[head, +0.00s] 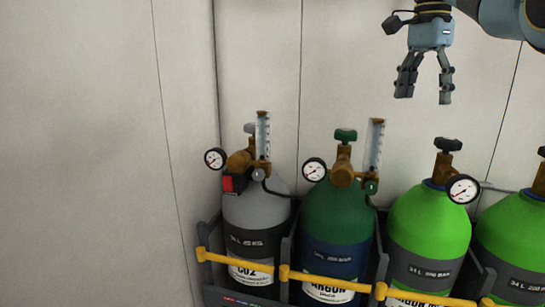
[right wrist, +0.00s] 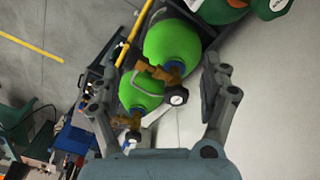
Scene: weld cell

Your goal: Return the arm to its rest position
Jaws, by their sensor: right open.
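My right gripper (head: 425,84) hangs at the upper right of the head view, fingers pointing down, open and empty. It is above the gas cylinders and apart from them, in front of the wall. In the right wrist view its two fingers (right wrist: 160,95) are spread, with nothing between them close by; the bright green cylinders show beyond. Part of my right arm shows at the top right corner. My left gripper is not in the head view.
A grey CO2 cylinder (head: 257,212), a dark green argon cylinder (head: 337,214) and bright green cylinders (head: 428,222) stand in a rack behind yellow bars (head: 325,279). Gauges and valves stick up from their tops. The wall area (head: 80,140) at left is clear.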

